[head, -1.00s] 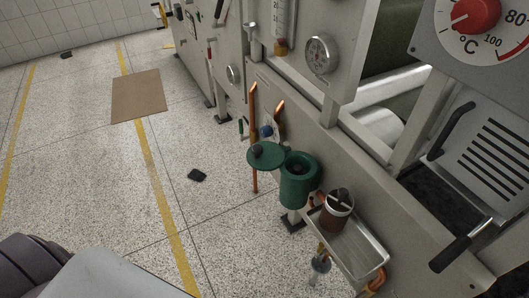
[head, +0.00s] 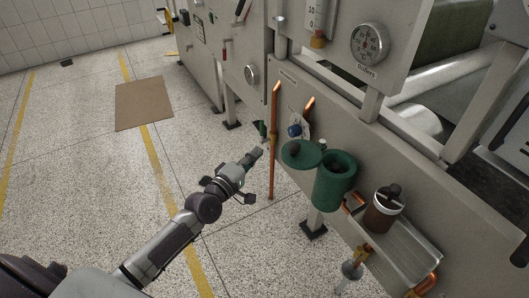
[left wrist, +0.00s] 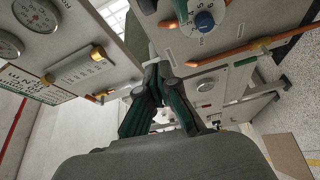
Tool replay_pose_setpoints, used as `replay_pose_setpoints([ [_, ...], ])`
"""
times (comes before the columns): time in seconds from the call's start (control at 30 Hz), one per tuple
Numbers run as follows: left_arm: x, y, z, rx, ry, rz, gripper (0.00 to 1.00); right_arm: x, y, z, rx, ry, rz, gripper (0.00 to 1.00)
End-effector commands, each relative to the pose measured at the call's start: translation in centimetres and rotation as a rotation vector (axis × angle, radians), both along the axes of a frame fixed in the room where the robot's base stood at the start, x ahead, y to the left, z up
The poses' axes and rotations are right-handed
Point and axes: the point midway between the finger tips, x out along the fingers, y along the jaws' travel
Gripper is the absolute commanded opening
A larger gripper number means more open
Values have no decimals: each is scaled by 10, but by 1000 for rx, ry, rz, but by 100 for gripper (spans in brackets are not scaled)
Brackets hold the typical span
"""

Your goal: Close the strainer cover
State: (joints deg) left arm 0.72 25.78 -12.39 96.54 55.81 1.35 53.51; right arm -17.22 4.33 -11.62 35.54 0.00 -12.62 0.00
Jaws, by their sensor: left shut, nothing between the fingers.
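The strainer (head: 335,185) is a green upright cylinder on the front of the machine, in the head view. Its green round cover (head: 302,155) with a dark knob is swung out to the left of the body, so the strainer stands open. My left gripper (head: 257,153) is shut and empty, to the left of the cover and apart from it in the picture. Its closed fingers (left wrist: 158,70) also show in the left wrist view, where I cannot clearly make out the strainer or cover. My right gripper is not in view.
A vertical copper pipe (head: 273,145) stands between my left gripper and the cover. A blue knob (head: 294,131) sits behind the cover. A metal tray (head: 415,253) holding a brown-and-white pot (head: 383,211) is right of the strainer. The speckled floor at left is open, with a brown mat (head: 143,104).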

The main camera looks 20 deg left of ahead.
Motion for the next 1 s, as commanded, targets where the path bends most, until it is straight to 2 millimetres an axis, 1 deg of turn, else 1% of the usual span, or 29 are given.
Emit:
replay_pose_setpoints([
  [0.17,28,-7,1,1,0,1,0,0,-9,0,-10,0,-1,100],
  [0.2,36,-8,2,1,-1,2,0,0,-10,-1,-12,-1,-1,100],
  [0.4,75,-18,2,4,1,1,0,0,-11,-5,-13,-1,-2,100],
  [0.53,96,-22,3,5,1,1,0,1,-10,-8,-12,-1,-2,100],
  [0.57,89,-29,4,2,7,-1,0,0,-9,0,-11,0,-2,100],
  [0.6,85,-34,3,0,7,-1,0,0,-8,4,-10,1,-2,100],
  [0.7,78,-44,2,0,5,0,0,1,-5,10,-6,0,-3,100],
  [0.87,72,-53,-1,3,4,1,0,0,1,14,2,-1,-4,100],
  [1.0,70,-55,-2,5,4,1,0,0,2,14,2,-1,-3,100],
])
